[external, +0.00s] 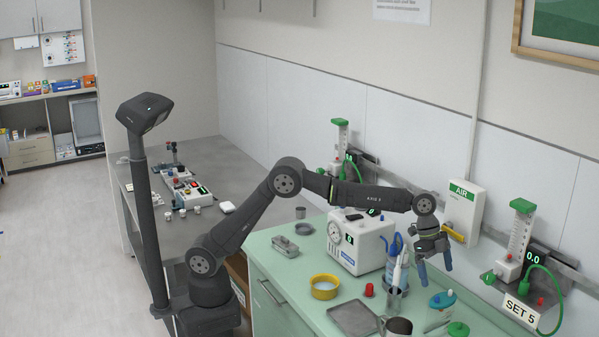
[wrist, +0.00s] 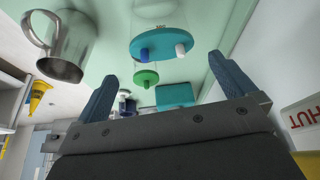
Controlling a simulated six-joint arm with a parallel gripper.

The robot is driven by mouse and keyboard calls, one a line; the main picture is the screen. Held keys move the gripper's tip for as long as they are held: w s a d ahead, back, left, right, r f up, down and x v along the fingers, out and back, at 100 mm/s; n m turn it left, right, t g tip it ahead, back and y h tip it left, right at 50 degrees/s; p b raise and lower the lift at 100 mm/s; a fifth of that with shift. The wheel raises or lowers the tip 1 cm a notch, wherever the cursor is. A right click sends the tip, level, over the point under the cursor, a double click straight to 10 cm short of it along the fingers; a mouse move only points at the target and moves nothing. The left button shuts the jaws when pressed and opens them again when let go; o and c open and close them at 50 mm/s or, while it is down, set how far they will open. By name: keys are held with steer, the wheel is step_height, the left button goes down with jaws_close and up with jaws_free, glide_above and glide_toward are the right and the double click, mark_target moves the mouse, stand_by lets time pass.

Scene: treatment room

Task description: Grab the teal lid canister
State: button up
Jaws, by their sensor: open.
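The teal lid canister (external: 442,299) stands on the green counter at the lower right, with a round teal lid and a clear body. In the wrist view its teal lid (wrist: 161,43) shows blue and white ports, and the clear body extends beyond it. My gripper (external: 435,269) points down above the canister, apart from it. In the wrist view my gripper (wrist: 163,69) has its two blue fingers spread wide with nothing held, and the lid appears between and beyond them.
A green-lidded canister (external: 458,329) stands close to the teal one. A metal mug (external: 396,326), grey tray (external: 354,318) and red-capped item (external: 369,289) are left. A holder with blue and white tools (external: 396,290) stands near the white monitor (external: 358,241). The SET 5 sign (external: 521,310) is right.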

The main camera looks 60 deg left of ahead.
mark_target(443, 298)
steer(key=x, duration=0.9)
steer(key=shift+w+d, duration=0.1)
steer(key=shift+c, duration=0.2)
steer(key=shift+r, duration=0.1)
steer(key=c, duration=1)
steer(key=shift+c, duration=0.2)
